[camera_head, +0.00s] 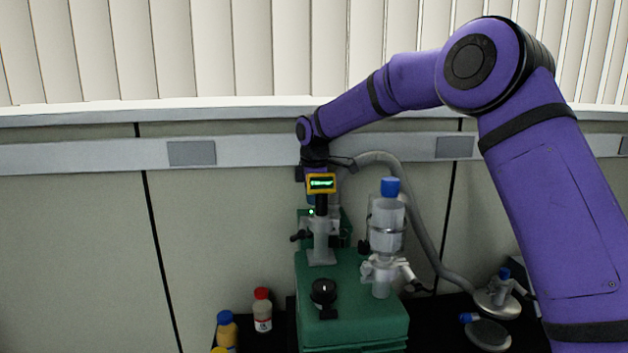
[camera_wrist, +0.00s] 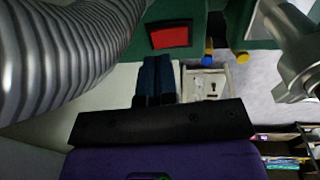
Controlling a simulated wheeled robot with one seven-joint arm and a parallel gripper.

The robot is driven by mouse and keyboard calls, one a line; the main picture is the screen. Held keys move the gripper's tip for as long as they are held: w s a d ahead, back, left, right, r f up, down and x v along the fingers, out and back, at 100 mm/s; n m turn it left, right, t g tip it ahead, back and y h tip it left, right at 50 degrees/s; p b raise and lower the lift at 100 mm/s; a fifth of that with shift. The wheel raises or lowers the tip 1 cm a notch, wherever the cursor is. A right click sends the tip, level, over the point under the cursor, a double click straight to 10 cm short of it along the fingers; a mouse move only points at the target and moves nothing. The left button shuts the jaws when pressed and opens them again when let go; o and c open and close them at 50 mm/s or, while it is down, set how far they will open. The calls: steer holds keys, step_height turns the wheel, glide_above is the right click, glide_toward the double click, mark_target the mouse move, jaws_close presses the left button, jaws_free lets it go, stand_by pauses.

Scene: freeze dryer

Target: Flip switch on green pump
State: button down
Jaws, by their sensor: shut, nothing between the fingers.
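The green pump (camera_head: 375,318) stands on the dark bench in the lower middle of the head view. In the wrist view, its red switch (camera_wrist: 170,36) sits in a dark frame on the green body (camera_wrist: 198,20). My gripper (camera_wrist: 157,59) is shut and empty, its dark blue fingers side by side just below the switch in that picture. I cannot tell whether the fingertips touch the switch. In the head view, my gripper (camera_head: 311,198) is behind the yellow display gauge (camera_head: 321,183), at the pump's rear, partly hidden. The switch is hidden there.
A ribbed grey hose (camera_head: 422,225) curves down right of my gripper and fills the upper left of the wrist view (camera_wrist: 60,60). A clear filter with a blue cap (camera_head: 388,225) stands on the pump. Bottles (camera_head: 262,312) stand to the left.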

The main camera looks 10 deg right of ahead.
steer(key=shift+w+f, duration=0.15)
steer(key=shift+f, duration=0.8)
steer(key=shift+w+f, duration=0.1)
steer(key=shift+f, duration=0.85)
